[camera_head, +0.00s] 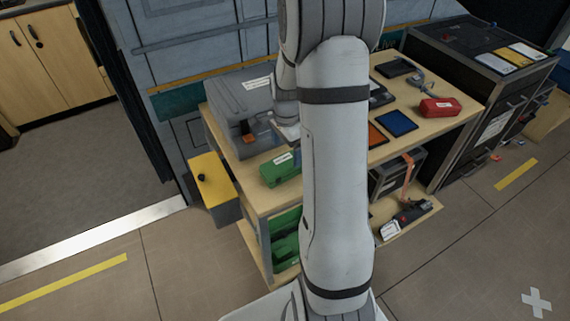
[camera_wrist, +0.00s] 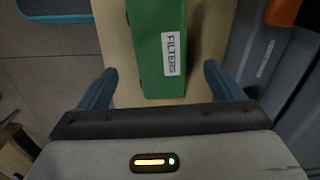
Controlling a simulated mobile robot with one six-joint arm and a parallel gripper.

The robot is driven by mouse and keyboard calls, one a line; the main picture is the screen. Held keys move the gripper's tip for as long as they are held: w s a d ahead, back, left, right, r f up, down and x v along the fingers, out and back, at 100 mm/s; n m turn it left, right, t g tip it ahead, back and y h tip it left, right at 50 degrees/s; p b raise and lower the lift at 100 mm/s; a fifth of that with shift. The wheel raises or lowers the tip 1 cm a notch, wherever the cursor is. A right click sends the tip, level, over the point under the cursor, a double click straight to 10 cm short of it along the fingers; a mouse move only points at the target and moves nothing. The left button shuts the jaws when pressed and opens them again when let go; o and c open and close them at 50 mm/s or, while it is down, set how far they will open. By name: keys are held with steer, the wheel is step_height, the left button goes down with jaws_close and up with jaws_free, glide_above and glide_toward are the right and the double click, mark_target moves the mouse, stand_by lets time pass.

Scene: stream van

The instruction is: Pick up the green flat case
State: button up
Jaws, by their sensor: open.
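The green flat case (camera_head: 280,169) lies on the wooden bench top, near its left front corner; my arm hides its right end in the head view. In the wrist view the green case (camera_wrist: 148,62) has a white label reading "FILTERS" and lies lengthwise ahead of my gripper (camera_wrist: 162,82). The blue fingers stand apart, one to each side of the case's near end, with gaps between them and the case. My gripper is open and empty. My arm hides the gripper in the head view.
A large grey case (camera_head: 237,103) stands behind the green case. A red case (camera_head: 439,107), a blue panel (camera_head: 396,123) and an orange panel (camera_head: 376,135) lie farther right on the bench. More green items (camera_head: 286,250) sit on the lower shelf. A yellow-topped box (camera_head: 211,180) stands left of the bench.

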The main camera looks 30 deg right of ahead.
mark_target(285, 161)
step_height(285, 161, down, 6)
steer(key=shift+w+f+p, duration=0.1)
steer(key=shift+f+p, duration=0.15)
steer(key=shift+p, duration=0.1)
